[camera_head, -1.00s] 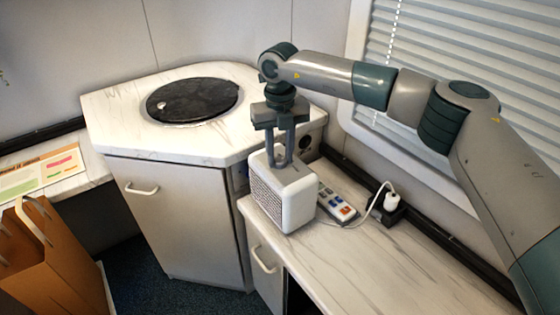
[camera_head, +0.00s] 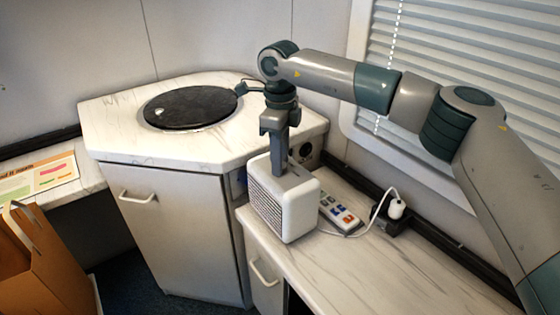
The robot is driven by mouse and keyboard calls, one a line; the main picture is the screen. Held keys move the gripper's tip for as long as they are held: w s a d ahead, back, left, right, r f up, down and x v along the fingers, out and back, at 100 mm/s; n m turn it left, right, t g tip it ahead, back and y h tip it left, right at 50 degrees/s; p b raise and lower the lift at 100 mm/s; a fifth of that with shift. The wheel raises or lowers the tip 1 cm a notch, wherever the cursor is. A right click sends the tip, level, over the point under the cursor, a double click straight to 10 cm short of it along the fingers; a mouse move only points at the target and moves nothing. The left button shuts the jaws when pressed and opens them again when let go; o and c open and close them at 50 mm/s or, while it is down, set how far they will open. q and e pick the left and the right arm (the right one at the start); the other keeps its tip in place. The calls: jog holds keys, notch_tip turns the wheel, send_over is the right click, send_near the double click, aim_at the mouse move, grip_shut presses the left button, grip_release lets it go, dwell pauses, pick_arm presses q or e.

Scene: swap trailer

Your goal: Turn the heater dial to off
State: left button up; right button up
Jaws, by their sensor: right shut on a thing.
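A white heater (camera_head: 300,209) with a grey grille on its left face stands on the marble-pattern counter (camera_head: 345,262). My right gripper (camera_head: 281,172) comes down from above onto the heater's top. It is seen edge-on, and its fingers are shut on the dial at the top. The dial itself is hidden by the fingers, so its setting cannot be read. My left gripper is not in view.
A power strip (camera_head: 340,212) with coloured switches lies right of the heater, and a white plug (camera_head: 396,208) with a cable sits in a black socket. A corner cabinet with a round black lid (camera_head: 190,107) stands behind. A paper bag (camera_head: 42,262) is at lower left.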

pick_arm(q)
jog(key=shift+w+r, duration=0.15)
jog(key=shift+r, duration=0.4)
pick_arm(e)
jog(key=shift+r+n, duration=0.1)
jog(key=shift+n, duration=0.9)
jog(key=o, duration=1.1)
jog(key=shift+r, duration=0.65)
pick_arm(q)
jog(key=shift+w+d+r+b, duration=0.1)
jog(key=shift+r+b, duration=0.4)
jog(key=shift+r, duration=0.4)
pick_arm(e)
jog(key=shift+r, duration=8.05)
